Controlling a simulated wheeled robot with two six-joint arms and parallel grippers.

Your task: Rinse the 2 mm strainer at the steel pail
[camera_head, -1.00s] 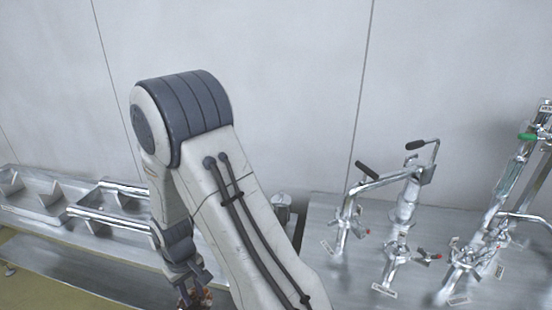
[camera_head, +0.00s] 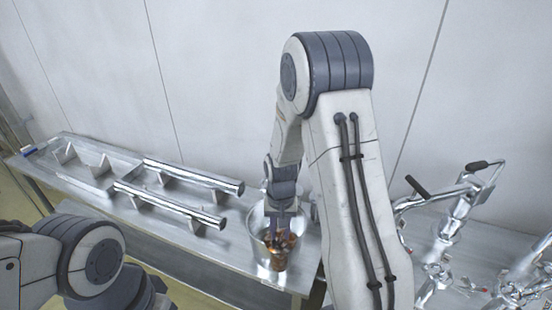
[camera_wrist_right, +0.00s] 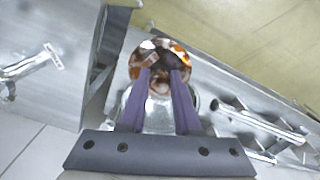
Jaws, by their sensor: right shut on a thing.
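My right gripper (camera_head: 280,232) points down over the steel pail (camera_head: 253,243) at the end of the bench. It is shut on a small round strainer (camera_head: 279,260) with brown and orange patches, which shows at the pail's near side. In the right wrist view the strainer (camera_wrist_right: 158,52) sits between the tips of two purple fingers (camera_wrist_right: 162,78). The pail (camera_wrist_right: 158,118) shows behind the fingers there. I cannot read a mesh size or tell whether the strainer touches the pail. My left arm shows at lower left; its gripper is out of frame.
A pale wall is close behind.

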